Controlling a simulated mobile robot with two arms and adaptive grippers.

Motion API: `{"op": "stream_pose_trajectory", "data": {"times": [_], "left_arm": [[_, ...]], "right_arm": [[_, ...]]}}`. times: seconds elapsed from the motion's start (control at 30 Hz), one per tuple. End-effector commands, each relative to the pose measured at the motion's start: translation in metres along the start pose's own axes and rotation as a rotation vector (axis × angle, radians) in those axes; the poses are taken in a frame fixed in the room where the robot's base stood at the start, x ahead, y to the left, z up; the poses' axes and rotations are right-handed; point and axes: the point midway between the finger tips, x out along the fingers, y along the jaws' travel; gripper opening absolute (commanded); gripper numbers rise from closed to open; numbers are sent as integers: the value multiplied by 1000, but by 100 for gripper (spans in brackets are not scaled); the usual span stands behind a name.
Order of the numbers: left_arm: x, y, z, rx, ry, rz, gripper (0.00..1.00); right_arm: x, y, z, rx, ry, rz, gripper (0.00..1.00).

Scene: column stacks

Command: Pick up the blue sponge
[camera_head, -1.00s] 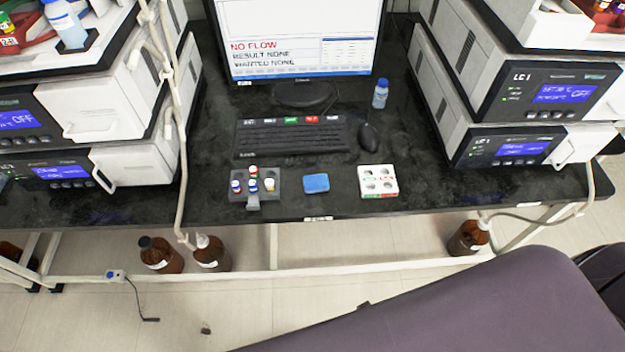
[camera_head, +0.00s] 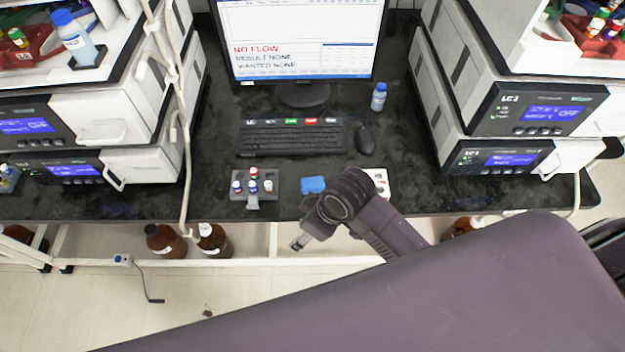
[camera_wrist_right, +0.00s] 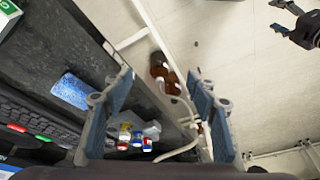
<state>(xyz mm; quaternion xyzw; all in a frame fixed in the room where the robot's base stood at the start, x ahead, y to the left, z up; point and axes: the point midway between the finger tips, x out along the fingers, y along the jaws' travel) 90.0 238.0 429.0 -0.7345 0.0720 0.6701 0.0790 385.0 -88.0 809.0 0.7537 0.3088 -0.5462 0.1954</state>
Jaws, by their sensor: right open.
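The blue sponge (camera_head: 313,184) lies flat near the front edge of the black bench in the head view, between a grey vial rack and a white rack. It also shows in the right wrist view (camera_wrist_right: 72,91), left of the fingers. My right gripper (camera_head: 299,243) hangs in front of the bench edge, just nearer than the sponge. In the right wrist view its two fingers (camera_wrist_right: 160,78) are wide apart with nothing gripped.
The grey rack (camera_head: 268,196) holds several capped vials. The white rack (camera_head: 383,188) is partly hidden by my right arm. A keyboard (camera_head: 290,137), mouse (camera_head: 365,139) and blue-capped bottle (camera_head: 379,97) stand behind. Instrument stacks flank the bench. Brown bottles (camera_head: 213,240) stand underneath.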

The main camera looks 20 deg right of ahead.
Motion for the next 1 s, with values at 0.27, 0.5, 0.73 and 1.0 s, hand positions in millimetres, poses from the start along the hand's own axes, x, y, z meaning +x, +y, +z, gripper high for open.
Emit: {"op": "stream_pose_trajectory", "data": {"times": [0.27, 0.5, 0.73, 1.0], "left_arm": [[-8, 5, -3, 2, 4, 6, 60], [-8, 5, -3, 3, 4, 6, 60], [-8, 5, -2, 2, 2, 6, 60], [-12, 4, -2, 1, 1, 5, 60]], "right_arm": [[-19, 15, -50, -371, -87, -58, 53], [-26, 81, -68, -580, -237, -67, 53], [-44, 129, -73, -642, -326, -67, 53], [-28, 136, -66, -648, -339, -71, 53]]}}
